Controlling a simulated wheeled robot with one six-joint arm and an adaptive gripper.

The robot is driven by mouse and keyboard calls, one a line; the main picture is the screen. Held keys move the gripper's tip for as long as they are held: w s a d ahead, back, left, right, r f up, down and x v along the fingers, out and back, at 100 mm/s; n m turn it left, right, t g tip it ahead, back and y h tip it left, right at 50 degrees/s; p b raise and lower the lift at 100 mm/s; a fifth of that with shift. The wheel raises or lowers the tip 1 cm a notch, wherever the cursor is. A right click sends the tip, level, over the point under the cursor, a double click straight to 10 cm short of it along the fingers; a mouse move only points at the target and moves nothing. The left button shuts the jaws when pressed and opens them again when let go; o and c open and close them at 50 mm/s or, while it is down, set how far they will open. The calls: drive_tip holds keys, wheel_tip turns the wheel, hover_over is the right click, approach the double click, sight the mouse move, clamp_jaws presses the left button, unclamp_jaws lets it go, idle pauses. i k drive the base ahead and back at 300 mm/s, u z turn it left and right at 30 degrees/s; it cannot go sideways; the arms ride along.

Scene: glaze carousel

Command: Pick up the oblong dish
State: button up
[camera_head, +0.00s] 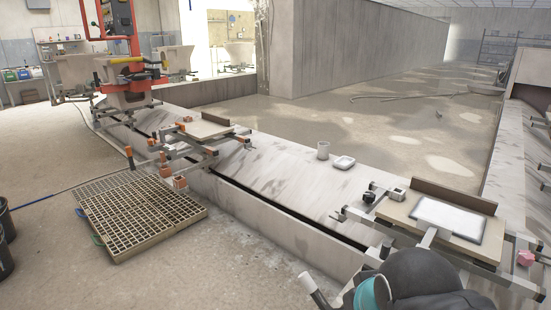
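A small white dish (343,162), oblong with rounded corners, rests flat on the grey concrete ledge (290,185), right of the middle of the head view. Nothing covers the dish. Dark rounded parts of my arm with a teal cap show at the bottom right, nearer than the dish. My gripper's fingers cannot be made out in this view.
A metal carriage with a wooden board (400,212) and a white slab (447,219) stands on the ledge at the right. Another carriage (200,131) stands at the left. A slot runs along the ledge. A slatted grate (135,212) lies on the floor.

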sight(343, 163)
drive_tip(key=u, duration=0.6)
drive_tip(key=i, duration=2.65)
drive_tip(key=z, duration=1.55)
drive_tip(key=i, duration=0.75)
drive_tip(key=z, duration=0.6)
